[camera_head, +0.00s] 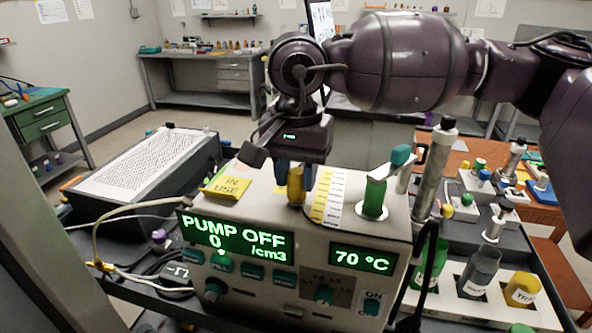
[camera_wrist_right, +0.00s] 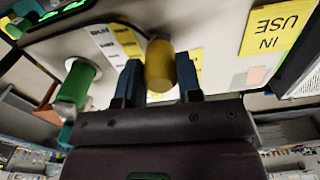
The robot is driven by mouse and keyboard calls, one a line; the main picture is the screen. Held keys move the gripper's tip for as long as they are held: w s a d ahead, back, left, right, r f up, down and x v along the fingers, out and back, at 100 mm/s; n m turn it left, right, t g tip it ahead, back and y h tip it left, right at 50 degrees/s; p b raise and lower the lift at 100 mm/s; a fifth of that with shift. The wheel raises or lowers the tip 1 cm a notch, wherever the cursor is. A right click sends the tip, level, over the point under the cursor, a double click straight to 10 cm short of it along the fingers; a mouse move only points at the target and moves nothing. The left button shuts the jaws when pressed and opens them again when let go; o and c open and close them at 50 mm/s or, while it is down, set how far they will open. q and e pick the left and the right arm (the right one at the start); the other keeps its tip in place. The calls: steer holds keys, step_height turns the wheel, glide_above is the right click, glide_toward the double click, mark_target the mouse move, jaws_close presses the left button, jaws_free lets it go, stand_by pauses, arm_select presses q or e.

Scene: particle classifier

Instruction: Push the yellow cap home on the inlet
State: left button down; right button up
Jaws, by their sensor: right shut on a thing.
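The yellow cap (camera_head: 295,186) stands upright at the top of the white machine (camera_head: 262,204), between the fingers of my right gripper (camera_head: 294,175). In the right wrist view the yellow cap (camera_wrist_right: 159,66) sits between the two blue fingers of the right gripper (camera_wrist_right: 158,82), which are shut on it. The inlet under the cap is hidden, and I cannot tell how far down the cap sits. My left gripper is not in view.
A yellow "IN USE" sign (camera_head: 227,187) lies left of the cap. A green cylinder with a lever (camera_head: 375,197) stands to its right. The front display (camera_head: 237,237) reads "PUMP OFF". Bottles (camera_head: 478,272) stand in a white rack at the right.

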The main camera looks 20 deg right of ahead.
mark_target(296, 171)
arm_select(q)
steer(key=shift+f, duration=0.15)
arm_select(e)
steer(key=shift+f, duration=0.3)
steer(key=o, duration=1)
steer(key=shift+r, duration=0.1)
steer(key=shift+o, duration=0.2)
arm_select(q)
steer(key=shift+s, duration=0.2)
arm_select(e)
step_height(296, 171, up, 4)
steer(key=shift+r, duration=0.15)
step_height(296, 171, up, 5)
steer(key=shift+r, duration=0.15)
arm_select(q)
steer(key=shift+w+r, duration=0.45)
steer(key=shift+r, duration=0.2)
arm_select(e)
steer(key=shift+r, duration=0.6)
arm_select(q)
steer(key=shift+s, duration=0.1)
